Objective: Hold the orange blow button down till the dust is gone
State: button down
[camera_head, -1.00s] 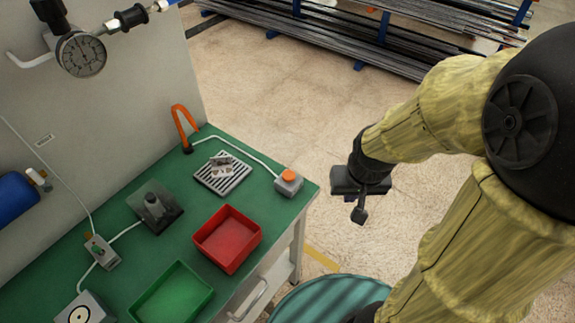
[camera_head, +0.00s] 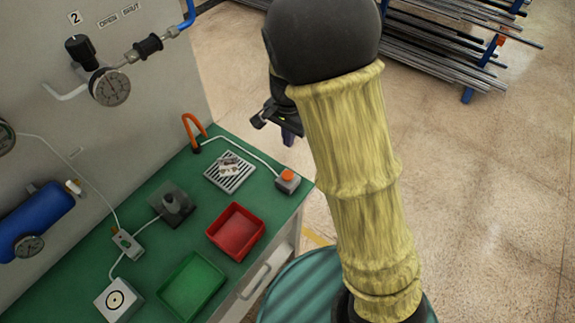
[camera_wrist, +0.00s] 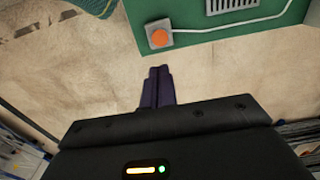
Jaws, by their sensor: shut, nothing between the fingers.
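The orange blow button (camera_head: 287,175) sits on a small grey box at the right edge of the green bench. It also shows in the wrist view (camera_wrist: 159,38), ahead of my fingertips. My gripper (camera_head: 288,138) is above and behind the button in the head view, apart from it. In the wrist view its two dark fingers (camera_wrist: 158,72) are together with nothing between them, over the floor. A small grey part (camera_head: 232,164) lies on the slotted grille (camera_head: 229,180), under a bent orange nozzle (camera_head: 191,130). I cannot make out dust on it.
A red tray (camera_head: 236,231) and a green tray (camera_head: 192,287) stand at the bench's front. A cable (camera_head: 245,148) runs from the button box toward the nozzle. A grey wall with a gauge (camera_head: 110,87) rises behind.

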aim_at(288, 175)
jog(key=shift+f, duration=0.1)
notch_tip(288, 175, down, 14)
jog(key=shift+r+p, duration=0.1)
jog(key=shift+p, duration=0.8)
